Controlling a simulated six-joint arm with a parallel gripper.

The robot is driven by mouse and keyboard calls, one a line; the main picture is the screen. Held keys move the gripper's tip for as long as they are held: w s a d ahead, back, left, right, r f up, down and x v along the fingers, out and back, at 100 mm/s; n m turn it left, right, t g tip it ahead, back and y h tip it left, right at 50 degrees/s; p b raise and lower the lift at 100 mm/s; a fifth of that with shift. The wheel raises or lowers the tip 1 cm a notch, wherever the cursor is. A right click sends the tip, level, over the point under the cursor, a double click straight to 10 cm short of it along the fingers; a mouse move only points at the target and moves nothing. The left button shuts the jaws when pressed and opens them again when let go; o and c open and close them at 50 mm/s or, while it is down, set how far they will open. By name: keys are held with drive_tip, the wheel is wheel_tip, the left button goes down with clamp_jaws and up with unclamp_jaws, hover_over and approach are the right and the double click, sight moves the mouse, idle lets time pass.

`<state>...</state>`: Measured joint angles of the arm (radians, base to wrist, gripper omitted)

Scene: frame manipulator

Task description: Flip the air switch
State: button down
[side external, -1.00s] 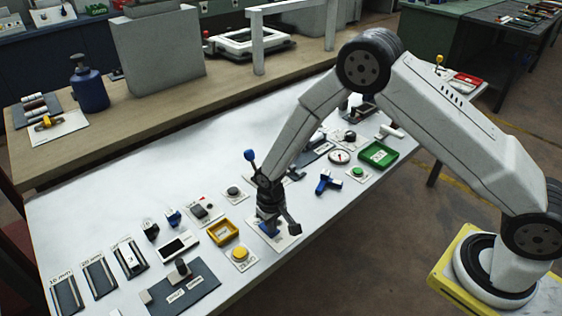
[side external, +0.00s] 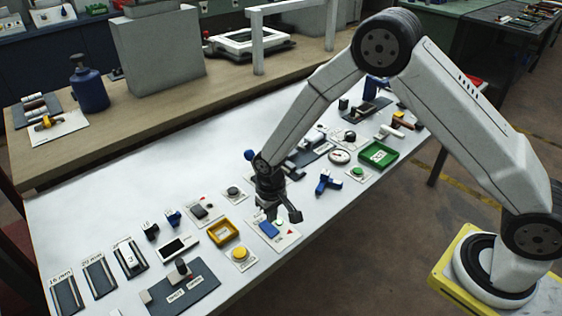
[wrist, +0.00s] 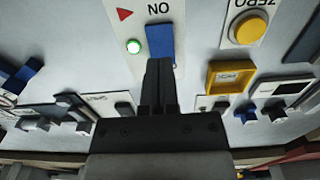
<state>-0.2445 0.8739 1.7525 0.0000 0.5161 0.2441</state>
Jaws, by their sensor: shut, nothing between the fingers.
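The air switch is a blue rocker (side external: 269,229) on a white plate (side external: 290,237). In the wrist view the blue rocker (wrist: 160,42) sits beside a green lamp (wrist: 134,46) that looks lit, with a red triangle and the word "ON" on the plate. My gripper (side external: 273,215) is above the plate, at its far side in the side view, apart from the rocker as far as I can tell. In the wrist view my gripper (wrist: 160,63) has its fingers together and empty, the tips overlapping the rocker's lower end.
A yellow frame (side external: 223,232) and a yellow round button (side external: 240,253) are left of the switch plate. A blue handle (side external: 327,183), a green button (side external: 357,172) and a green tray (side external: 378,156) are to the right.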

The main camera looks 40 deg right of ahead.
sight(275, 231)
drive_tip(key=shift+r, duration=1.4)
drive_tip(key=s+d+r+t, duration=0.1)
drive_tip(key=s+d+r, duration=0.4)
drive_tip(key=s, duration=0.3)
drive_tip(key=s+d+r+t, duration=0.1)
drive_tip(key=s+d+r, duration=0.5)
drive_tip(key=s+r, duration=0.1)
drive_tip(key=shift+s+r+t, duration=0.25)
drive_tip(key=shift+s+t, duration=0.05)
drive_tip(key=shift+s, duration=0.25)
